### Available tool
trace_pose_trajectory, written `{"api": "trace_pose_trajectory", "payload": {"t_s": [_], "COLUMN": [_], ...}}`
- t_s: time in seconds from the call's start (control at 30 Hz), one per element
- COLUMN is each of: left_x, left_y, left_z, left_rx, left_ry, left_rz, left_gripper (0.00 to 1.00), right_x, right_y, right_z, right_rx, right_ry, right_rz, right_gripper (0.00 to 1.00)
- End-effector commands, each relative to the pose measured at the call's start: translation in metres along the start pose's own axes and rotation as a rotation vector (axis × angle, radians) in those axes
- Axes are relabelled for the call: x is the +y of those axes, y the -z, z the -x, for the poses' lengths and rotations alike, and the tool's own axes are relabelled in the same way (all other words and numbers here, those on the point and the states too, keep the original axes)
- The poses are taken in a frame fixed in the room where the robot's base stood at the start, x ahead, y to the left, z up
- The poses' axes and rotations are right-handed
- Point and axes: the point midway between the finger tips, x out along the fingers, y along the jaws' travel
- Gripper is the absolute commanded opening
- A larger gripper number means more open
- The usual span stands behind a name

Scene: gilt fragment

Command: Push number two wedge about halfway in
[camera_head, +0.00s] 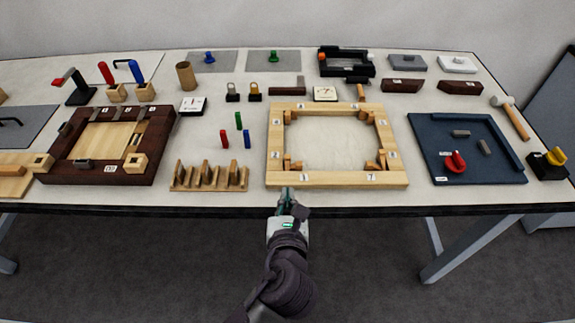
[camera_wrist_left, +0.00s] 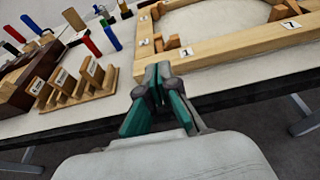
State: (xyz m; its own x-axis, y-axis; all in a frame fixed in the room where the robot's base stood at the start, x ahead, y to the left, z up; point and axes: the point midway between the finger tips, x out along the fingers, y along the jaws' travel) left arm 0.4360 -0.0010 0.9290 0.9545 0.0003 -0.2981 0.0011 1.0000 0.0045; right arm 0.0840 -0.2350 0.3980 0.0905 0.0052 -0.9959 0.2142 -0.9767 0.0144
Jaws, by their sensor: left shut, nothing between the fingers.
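The light wooden frame (camera_head: 335,181) lies on the table, with numbered labels and small wedges at its inner corners. The label 2 (camera_head: 276,155) is on its left rail, near the front left corner. The wedge beside that label (camera_head: 287,160) appears to be number two; how deep it sits cannot be told. Another wedge (camera_head: 296,165) is close to its right, by the front rail. My left gripper (camera_head: 286,191) is shut and empty at the frame's front rail, left of label 1. In the left wrist view its fingertips (camera_wrist_left: 158,70) are before the frame's front left corner (camera_wrist_left: 150,65).
A wooden rack (camera_head: 208,187) with upright slats stands left of the frame. Red, green and blue pegs (camera_head: 238,121) stand behind it. A dark blue tray (camera_head: 430,170) lies to the right. The frame's middle is open, with a pale surface inside.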

Motion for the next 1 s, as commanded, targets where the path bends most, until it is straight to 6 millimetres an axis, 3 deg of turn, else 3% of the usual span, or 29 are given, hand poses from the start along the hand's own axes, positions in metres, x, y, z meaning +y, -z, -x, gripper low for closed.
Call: {"api": "trace_pose_trajectory", "payload": {"t_s": [0.2, 0.43, 0.63, 1.0], "left_x": [0.0, 0.0, 0.0, 0.0], "left_y": [-0.001, -0.008, -0.012, -0.012], "left_z": [-0.049, -0.086, -0.1, -0.101], "left_rx": [0.0, 0.001, 0.001, 0.002], "left_ry": [-0.002, 0.0, 0.001, 0.001], "left_rz": [0.002, 0.004, 0.004, 0.003], "left_gripper": [0.0, 0.0, 0.0, 0.0], "right_x": [0.005, 0.005, 0.004, -0.003], "right_y": [-0.001, 0.0, 0.0, 0.002], "right_z": [0.001, 0.005, 0.006, 0.006], "right_rx": [-0.001, 0.0, 0.0, 0.002], "right_ry": [-0.006, -0.006, -0.005, 0.004], "right_rz": [-0.003, -0.003, -0.002, -0.001], "right_gripper": [0.4, 0.4, 0.4, 0.4]}}
